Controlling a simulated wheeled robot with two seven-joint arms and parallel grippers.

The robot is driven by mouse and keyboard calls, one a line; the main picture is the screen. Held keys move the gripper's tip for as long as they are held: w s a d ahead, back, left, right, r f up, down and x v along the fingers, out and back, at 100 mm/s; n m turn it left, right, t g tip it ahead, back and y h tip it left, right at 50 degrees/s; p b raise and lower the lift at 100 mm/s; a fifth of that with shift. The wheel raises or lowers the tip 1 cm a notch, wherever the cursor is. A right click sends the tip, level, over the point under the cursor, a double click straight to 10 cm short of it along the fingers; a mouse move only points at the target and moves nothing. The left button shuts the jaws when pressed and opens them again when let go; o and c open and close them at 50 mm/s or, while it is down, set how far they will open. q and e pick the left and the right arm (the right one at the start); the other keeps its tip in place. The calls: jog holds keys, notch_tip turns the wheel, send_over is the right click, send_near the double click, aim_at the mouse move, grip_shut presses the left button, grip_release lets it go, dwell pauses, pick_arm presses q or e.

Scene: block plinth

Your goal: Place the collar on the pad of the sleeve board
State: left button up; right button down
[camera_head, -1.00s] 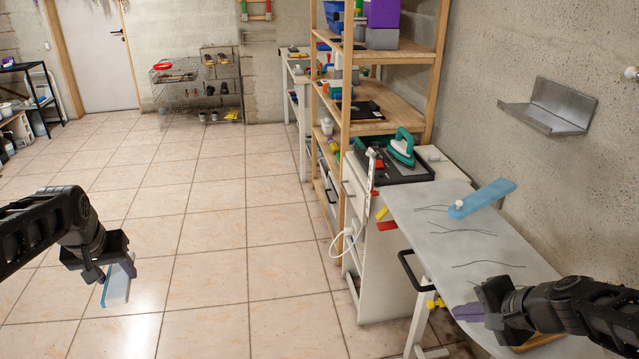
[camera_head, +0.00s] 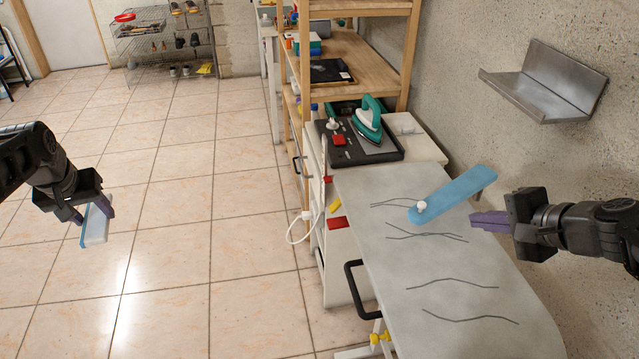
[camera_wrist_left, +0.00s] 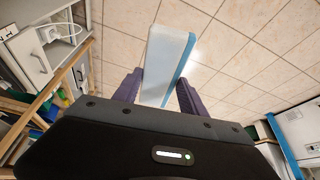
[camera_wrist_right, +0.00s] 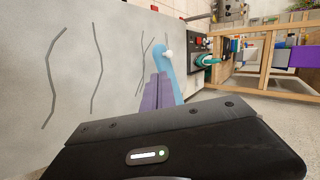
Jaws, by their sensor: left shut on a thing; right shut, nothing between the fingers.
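The collar (camera_head: 95,224) is a flat strip, white with a blue edge. My left gripper (camera_head: 88,212) is shut on it and holds it over the tiled floor at the left; it also shows between the purple fingers in the left wrist view (camera_wrist_left: 166,68). The sleeve board (camera_head: 455,194) is a long blue padded piece with a white knob (camera_head: 421,206) at its near left end, over the ironing board. Its pad is bare; its support is not clearly visible. My right gripper (camera_head: 474,221) is shut and empty, beside the sleeve board's right side; contact cannot be told.
The grey ironing board (camera_head: 450,262) has several dark crease lines. A teal iron (camera_head: 368,118) stands on a black tray (camera_head: 350,152) at its far end. A metal wall shelf (camera_head: 545,85) juts out at the right. Wooden shelving (camera_head: 345,60) stands behind.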

pick_arm(q)
jog(key=shift+f+b, duration=0.3)
pick_arm(e)
send_near(422, 217)
jog(key=w+f, duration=0.2)
pick_arm(q)
jog(key=shift+r+p, duration=0.45)
pick_arm(e)
jog(key=shift+w+a, duration=0.3)
jog(key=shift+w, duration=0.25)
jog(key=shift+w+a, duration=0.25)
jog(key=shift+w, duration=0.3)
pick_arm(q)
jog(key=shift+r, duration=0.1)
pick_arm(e)
jog(key=shift+w+a+f, duration=0.15)
jog(key=shift+w+a, duration=0.1)
jog(key=shift+w, duration=0.35)
jog(key=shift+w+a, duration=0.75)
jog(key=shift+w, duration=0.2)
pick_arm(q)
jog(key=shift+s, duration=0.1)
